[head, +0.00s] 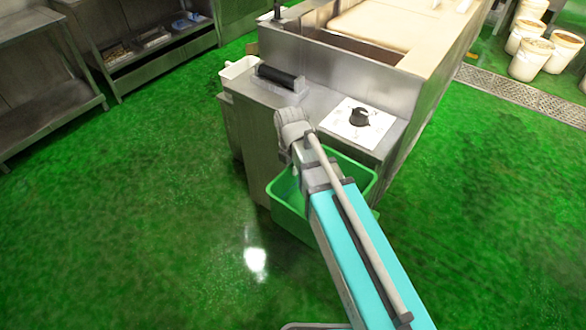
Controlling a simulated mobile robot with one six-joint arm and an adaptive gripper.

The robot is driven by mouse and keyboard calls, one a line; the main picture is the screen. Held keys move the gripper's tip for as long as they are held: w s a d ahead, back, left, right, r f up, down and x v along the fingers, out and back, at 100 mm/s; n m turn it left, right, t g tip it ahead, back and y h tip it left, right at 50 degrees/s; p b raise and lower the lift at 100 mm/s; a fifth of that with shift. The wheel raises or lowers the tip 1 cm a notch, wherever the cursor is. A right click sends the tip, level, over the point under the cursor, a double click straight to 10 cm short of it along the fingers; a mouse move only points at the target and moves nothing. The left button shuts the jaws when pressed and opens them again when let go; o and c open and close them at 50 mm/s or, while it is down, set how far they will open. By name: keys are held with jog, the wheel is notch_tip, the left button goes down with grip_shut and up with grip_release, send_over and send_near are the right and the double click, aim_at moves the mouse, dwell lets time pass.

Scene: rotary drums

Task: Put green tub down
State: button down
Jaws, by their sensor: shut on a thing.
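The end of my arm, with my gripper (294,158), is over the tub's left rim, close to the machine's side panel. The gripper is shut on the tub, but the fingertips are mostly hidden by the wrist and arm. I cannot tell whether the tub's base touches the floor.
Metal shelving (130,50) is at the upper left, white buckets (531,58) at the upper right. The green floor (150,220) is clear left and right.

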aim_at(293, 193)
notch_tip(293, 193, down, 9)
jog(key=b, duration=0.8)
jog(key=shift+f, duration=0.15)
jog(key=shift+s, duration=0.15)
